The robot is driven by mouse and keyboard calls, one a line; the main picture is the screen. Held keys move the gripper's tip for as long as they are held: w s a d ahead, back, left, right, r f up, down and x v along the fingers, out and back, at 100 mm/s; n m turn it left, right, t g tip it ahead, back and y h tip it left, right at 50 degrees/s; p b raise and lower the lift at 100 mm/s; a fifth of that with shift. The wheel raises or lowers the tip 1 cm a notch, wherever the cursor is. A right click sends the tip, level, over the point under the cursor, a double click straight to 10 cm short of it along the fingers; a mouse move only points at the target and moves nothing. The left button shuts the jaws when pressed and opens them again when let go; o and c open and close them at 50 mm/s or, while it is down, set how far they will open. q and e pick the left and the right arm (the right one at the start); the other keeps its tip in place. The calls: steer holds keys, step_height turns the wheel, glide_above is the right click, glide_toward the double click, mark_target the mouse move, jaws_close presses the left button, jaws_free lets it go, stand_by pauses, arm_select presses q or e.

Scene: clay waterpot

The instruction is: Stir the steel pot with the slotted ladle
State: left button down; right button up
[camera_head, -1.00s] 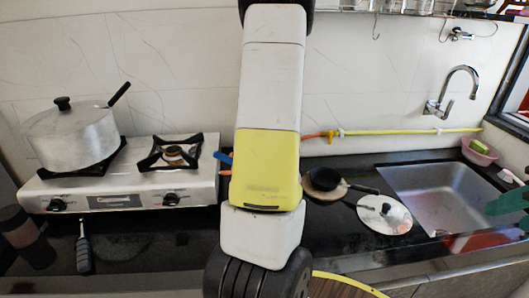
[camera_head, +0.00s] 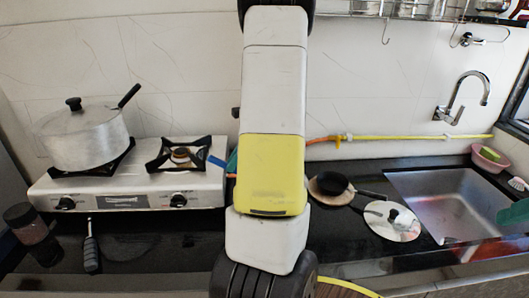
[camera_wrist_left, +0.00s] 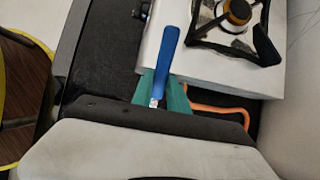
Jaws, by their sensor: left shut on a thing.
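The steel pot (camera_head: 84,142) stands on the left burner of the stove with its lid (camera_head: 76,108) on. A black handle (camera_head: 128,96) sticks up beside the lid. My left gripper (camera_head: 230,162), with teal fingers, is mostly hidden behind my arm, right of the stove. In the left wrist view it (camera_wrist_left: 160,92) is shut on a utensil with a blue handle (camera_wrist_left: 167,52). The utensil's head is hidden, so I cannot tell if it is the slotted ladle. A teal part at the right edge of the head view looks like my right gripper (camera_head: 514,213); its fingers are cut off.
The right burner (camera_head: 180,155) is empty. A small black pan (camera_head: 330,183) and a round metal lid (camera_head: 391,222) lie on the counter left of the sink (camera_head: 452,196). A black-handled tool (camera_head: 91,254) and a dark jar (camera_head: 28,226) are at front left.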

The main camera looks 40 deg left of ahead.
mark_target(226, 162)
arm_select(q)
steer(key=shift+w+d+f, duration=0.1)
steer(key=shift+w+d, duration=0.6)
steer(key=shift+d, duration=0.05)
steer(key=shift+r, duration=1.5)
steer(key=shift+s+a+r, duration=0.1)
steer(key=shift+s+a, duration=0.05)
steer(key=s+a+f+t+h, duration=0.1)
steer(key=a+f+t+h, duration=0.1)
steer(key=f+h, duration=0.1)
steer(key=s+a+f+t+h, duration=0.1)
steer(key=f+t+h, duration=0.1)
steer(key=shift+s+f, duration=0.1)
steer(key=shift+s, duration=0.2)
steer(key=shift+w+r, duration=0.15)
steer(key=shift+r, duration=1.4)
